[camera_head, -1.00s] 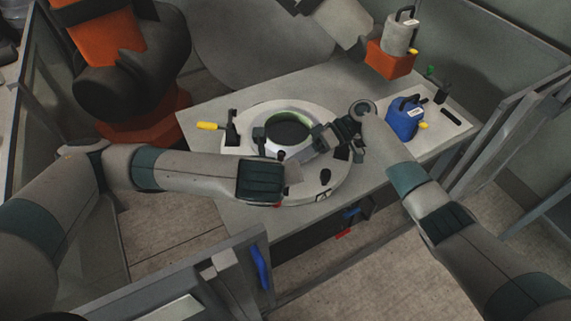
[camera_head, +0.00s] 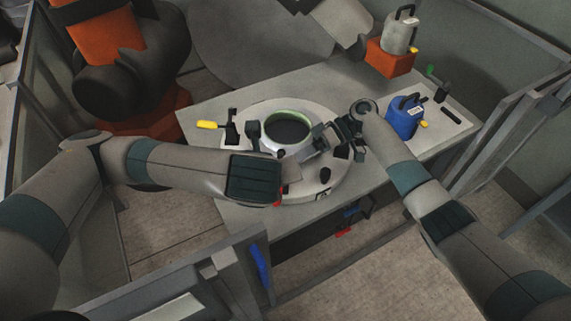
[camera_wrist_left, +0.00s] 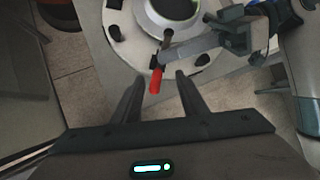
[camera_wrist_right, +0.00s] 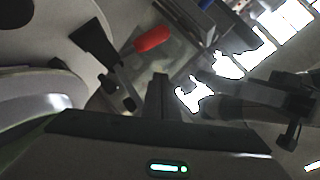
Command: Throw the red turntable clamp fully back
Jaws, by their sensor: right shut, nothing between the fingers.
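The red clamp handle (camera_wrist_left: 155,80) shows in the left wrist view at the near edge of the round turntable (camera_wrist_left: 120,45), with a dark rod running from it toward the mould. My left gripper (camera_wrist_left: 158,76) is open, its two fingers apart on either side of the handle's line. I cannot tell whether they touch it. In the head view only a red bit (camera_head: 278,196) shows below my left wrist, and the left fingertips are hidden. My right gripper (camera_wrist_right: 160,76) is shut and empty, beside the mould. A red grip (camera_wrist_right: 152,39), apparently the same handle, shows beyond its fingers.
A ring mould with a green rim (camera_head: 290,127) sits on the turntable. A yellow-handled clamp (camera_head: 208,125) stands at its left. A blue container (camera_head: 404,118) and a grey can on an orange block (camera_head: 390,62) stand at the right. My two arms are close together over the turntable.

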